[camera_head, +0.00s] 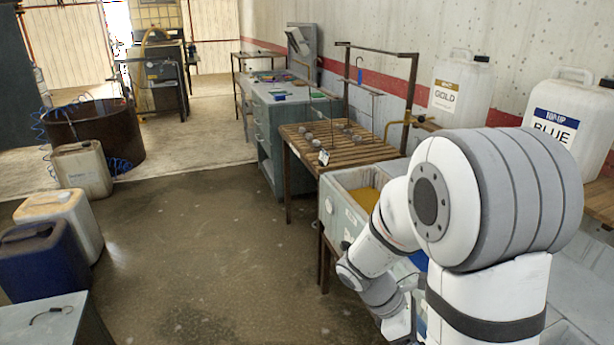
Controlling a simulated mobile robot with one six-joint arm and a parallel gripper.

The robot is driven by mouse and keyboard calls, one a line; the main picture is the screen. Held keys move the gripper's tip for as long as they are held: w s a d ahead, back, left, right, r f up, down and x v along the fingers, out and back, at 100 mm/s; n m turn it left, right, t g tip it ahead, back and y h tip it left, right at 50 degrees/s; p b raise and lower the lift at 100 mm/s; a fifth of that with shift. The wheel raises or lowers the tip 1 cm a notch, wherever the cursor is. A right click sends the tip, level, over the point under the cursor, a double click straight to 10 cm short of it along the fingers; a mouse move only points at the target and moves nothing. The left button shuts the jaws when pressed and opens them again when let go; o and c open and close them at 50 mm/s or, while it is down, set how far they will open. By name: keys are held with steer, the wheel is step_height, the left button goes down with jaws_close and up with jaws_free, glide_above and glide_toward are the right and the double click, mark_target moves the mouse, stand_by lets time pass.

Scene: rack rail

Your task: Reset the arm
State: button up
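My arm, white with grey bands, fills the lower right of the head view. It bends at a large grey joint and reaches left and down, over the front of a tank. Its wrist end runs down to the bottom edge of the picture. My gripper itself does not show, so I cannot see whether it holds anything.
A grey tank with yellow liquid (364,198) stands beside my arm, and a slatted wooden rack (335,148) is behind it. White jugs marked GOLD (460,92) and BLUE (570,115) stand along the wall. Canisters (60,222) stand at left. The middle floor (200,240) is clear.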

steer(key=s+a+r+m+t+y+p, duration=0.1)
steer(key=s+a+r+m+t+y, duration=0.1)
steer(key=r+m, duration=0.4)
steer(key=s+a+r+m+t+y+p, duration=0.1)
steer(key=s+a+r+m+t+y, duration=0.2)
steer(key=m, duration=0.6)
step_height(320, 180, up, 4)
steer(key=a+t+y, duration=0.1)
steer(key=a+y, duration=0.1)
steer(key=y, duration=0.1)
steer(key=shift+a+r+t, duration=0.15)
steer(key=shift+a+t, duration=0.1)
steer(key=shift+t, duration=0.15)
steer(key=shift+s, duration=0.1)
steer(key=shift+c, duration=0.6)
